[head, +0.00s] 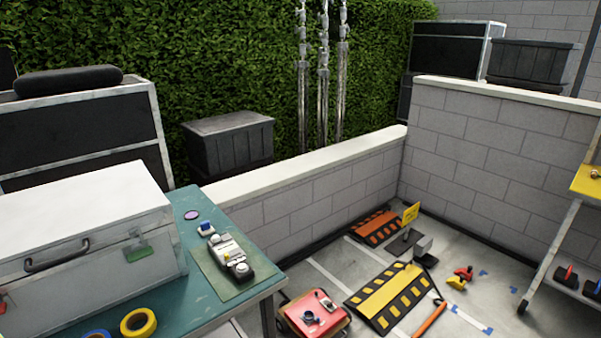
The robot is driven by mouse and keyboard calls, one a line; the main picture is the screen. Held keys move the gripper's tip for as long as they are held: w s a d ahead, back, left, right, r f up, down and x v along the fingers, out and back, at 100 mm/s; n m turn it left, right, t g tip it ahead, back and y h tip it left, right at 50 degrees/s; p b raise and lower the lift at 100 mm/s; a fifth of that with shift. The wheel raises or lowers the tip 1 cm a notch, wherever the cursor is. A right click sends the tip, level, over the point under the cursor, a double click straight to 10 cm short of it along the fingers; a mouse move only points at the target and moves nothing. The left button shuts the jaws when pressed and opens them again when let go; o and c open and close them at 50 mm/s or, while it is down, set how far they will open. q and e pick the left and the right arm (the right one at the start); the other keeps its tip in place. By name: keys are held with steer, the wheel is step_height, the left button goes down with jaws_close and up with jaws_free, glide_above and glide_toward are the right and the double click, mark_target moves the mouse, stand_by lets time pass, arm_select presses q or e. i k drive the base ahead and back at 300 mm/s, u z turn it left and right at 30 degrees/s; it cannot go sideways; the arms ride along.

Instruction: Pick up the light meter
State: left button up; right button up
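A grey and black handheld device (226,248) with pale round parts and a small yellow spot lies on a green mat (205,268) on the teal table (270,282). It may be the light meter, but the view is too small to be sure. A small blue and white item (206,230) sits just behind it, and a purple disc (191,215) lies farther back. Neither of my grippers is in view.
A large white-and-grey case (80,230) fills the table's left side. Yellow (138,322) and blue tape rolls lie at its front. A low block wall (310,195) runs behind. On the floor are a red case (313,314) and striped ramps (390,295).

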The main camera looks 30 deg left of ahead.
mark_target(237, 255)
steer(key=u, duration=1)
steer(key=i, duration=0.85)
steer(key=u, duration=0.75)
